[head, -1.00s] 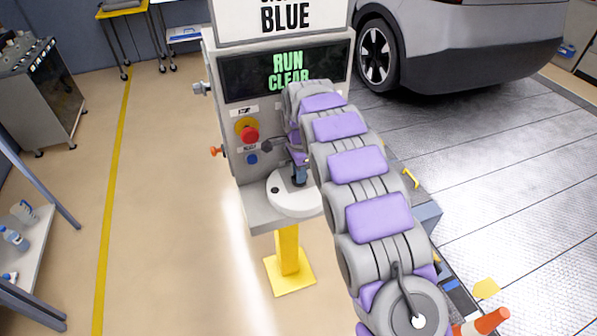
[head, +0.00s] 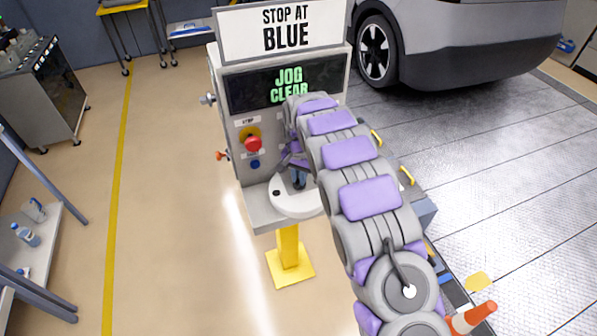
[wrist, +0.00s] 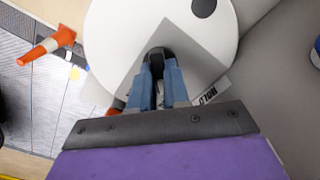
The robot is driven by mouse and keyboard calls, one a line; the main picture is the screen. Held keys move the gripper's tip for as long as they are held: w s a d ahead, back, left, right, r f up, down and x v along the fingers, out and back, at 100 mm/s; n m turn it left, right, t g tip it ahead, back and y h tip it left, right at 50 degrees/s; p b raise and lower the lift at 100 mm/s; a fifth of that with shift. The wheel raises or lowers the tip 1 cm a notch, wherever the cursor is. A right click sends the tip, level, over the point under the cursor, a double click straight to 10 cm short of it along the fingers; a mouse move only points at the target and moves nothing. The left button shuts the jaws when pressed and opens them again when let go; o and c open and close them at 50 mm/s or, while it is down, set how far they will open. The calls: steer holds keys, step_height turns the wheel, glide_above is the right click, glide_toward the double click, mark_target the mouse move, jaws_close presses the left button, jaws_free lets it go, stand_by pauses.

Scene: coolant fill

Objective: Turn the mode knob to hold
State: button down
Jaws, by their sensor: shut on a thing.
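The control pillar (head: 226,110) stands ahead of me, its screen (head: 288,88) reading "JOG CLEAR". In the wrist view, my gripper (wrist: 160,72) has its two blue fingers shut on a dark piece, which appears to be the mode knob (wrist: 158,53). A label (wrist: 208,96) with partly hidden lettering shows beside the right finger. In the head view, my gripper (head: 299,180) is at the pillar's front above the white round plate (head: 290,205). My arm hides the knob and the right part of the panel there.
A red stop button (head: 253,144) and a blue button (head: 255,164) are left of my gripper. The sign (head: 285,33) reads "STOP AT BLUE". A grey car (head: 460,45) stands behind to the right, and an orange cone (head: 472,317) is at lower right.

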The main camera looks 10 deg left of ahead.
steer(key=n, duration=0.1)
steer(key=n+p, duration=0.1)
steer(key=n, duration=0.1)
steer(key=n+p, duration=0.1)
steer(key=shift+w+r+n, duration=0.15)
steer(key=shift+r+n, duration=0.1)
steer(key=shift+n, duration=0.05)
steer(key=shift+n+p, duration=0.9)
steer(key=shift+n, duration=1.1)
steer(key=shift+a, duration=0.1)
steer(key=c, duration=1.1)
jaws_free()
steer(key=shift+a+f, duration=0.1)
steer(key=shift+f, duration=0.1)
steer(key=shift+r, duration=0.1)
steer(key=shift+r, duration=0.35)
step_height(320, 180, up, 16)
steer(key=p, duration=0.1)
steer(key=shift+r, duration=0.15)
